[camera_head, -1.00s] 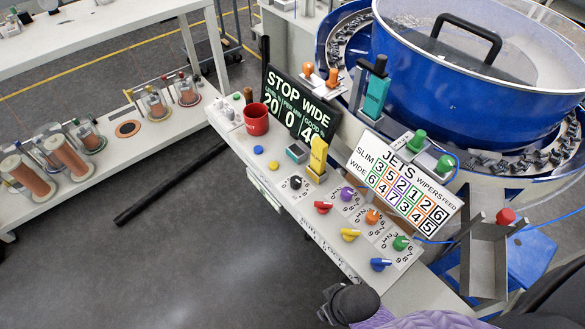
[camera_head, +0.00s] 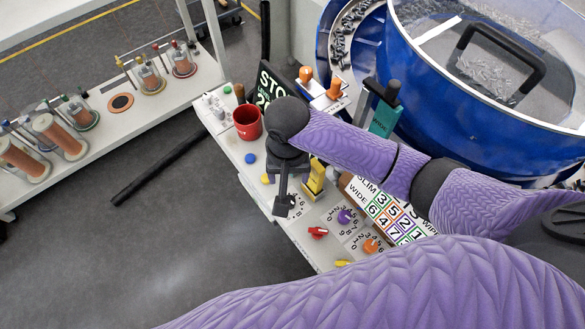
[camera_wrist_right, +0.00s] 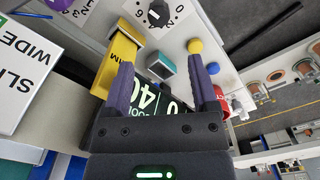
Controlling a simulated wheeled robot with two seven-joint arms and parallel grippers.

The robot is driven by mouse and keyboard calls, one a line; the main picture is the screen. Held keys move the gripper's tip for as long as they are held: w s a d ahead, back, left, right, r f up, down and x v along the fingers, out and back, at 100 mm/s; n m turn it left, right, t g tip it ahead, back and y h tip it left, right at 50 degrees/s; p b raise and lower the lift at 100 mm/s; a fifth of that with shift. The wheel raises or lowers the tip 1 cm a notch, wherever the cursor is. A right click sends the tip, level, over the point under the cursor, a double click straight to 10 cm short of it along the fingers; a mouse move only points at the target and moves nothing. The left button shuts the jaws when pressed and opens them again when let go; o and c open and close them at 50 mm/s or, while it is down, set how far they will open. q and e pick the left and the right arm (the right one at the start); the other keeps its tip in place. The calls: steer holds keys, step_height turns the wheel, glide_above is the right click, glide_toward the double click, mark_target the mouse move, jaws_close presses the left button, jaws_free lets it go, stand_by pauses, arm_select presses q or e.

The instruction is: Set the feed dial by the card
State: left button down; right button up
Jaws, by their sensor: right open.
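The card (camera_head: 384,214) with SLIM and WIDE rows of coloured-outlined digits stands at the panel's back; my arm covers its right part. It also shows upside down in the wrist view (camera_wrist_right: 22,70). Purple (camera_head: 345,216) and orange (camera_head: 371,246) dials sit in front of it; the green dial is hidden. A black dial (camera_wrist_right: 158,14) shows beyond the fingertips in the wrist view. My right gripper (camera_head: 284,198) is above the panel's left half, open and empty (camera_wrist_right: 160,62). I cannot tell which dial is the feed one. My left gripper is out of view.
A red mug (camera_head: 248,122), a yellow upright piece (camera_head: 315,180), a teal-topped block (camera_wrist_right: 161,70), and blue (camera_head: 250,158) and yellow (camera_wrist_right: 195,46) buttons stand near the gripper. The blue bowl (camera_head: 440,110) is behind.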

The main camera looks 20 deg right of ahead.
steer(key=f, duration=0.1)
steer(key=s+f+b, duration=0.1)
steer(key=f, duration=0.2)
steer(key=shift+s+a+b, duration=0.1)
steer(key=shift+s+b, duration=0.15)
steer(key=shift+b, duration=0.1)
step_height(320, 180, down, 5)
steer(key=shift+w+r+b, duration=0.1)
steer(key=shift+b, duration=0.9)
steer(key=shift+a+f, duration=0.1)
steer(key=shift+f, duration=0.2)
steer(key=shift+c, duration=1)
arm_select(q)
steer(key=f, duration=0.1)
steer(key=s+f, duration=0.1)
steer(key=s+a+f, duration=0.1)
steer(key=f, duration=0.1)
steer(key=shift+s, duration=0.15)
arm_select(e)
jaws_close()
